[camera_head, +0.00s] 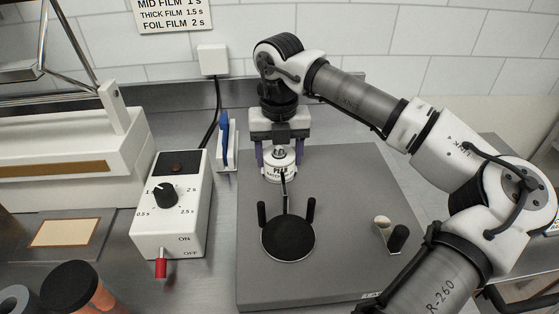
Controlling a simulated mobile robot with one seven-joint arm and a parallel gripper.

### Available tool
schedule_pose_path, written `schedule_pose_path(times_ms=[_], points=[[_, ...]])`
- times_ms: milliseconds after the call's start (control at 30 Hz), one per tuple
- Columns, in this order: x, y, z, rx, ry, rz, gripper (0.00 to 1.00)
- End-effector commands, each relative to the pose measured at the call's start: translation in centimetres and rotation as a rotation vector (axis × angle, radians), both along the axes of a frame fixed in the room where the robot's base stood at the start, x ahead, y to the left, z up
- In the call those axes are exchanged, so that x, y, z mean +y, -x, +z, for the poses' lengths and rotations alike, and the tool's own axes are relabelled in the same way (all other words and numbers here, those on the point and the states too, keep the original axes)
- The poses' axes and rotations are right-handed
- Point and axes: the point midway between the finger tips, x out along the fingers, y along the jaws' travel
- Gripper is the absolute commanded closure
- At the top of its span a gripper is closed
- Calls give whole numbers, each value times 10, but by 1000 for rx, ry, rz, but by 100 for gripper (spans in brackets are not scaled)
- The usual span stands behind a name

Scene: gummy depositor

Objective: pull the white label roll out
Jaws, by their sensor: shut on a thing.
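A white roll-shaped piece (279,172) with dark lettering that begins "PEEL" stands on the far part of the grey base plate (345,190). It looks like the white label roll. My gripper (280,157) comes down from above it, with one dark finger at each side. The gripper is shut on the white piece. A small grey knob or peg shows at its top between the fingers. Whether its underside touches the plate cannot be told. A thin dark rod runs from it toward a round black disc (288,238) with two upright black pegs.
A white control box (172,205) with a knob and red switch stands left of the plate. A blue-handled tool (225,140) stands in a white holder. A small black cylinder (398,238) is at the plate's right. A sealer (70,150) fills the left.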

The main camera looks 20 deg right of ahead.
Motion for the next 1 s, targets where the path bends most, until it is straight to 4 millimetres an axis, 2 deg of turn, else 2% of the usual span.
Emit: schedule_pose_path(times_ms=[267, 1000], points=[[0, 0, 4, -1, 0, 0, 75], [0, 0, 37, -1, 0, 1, 75]])
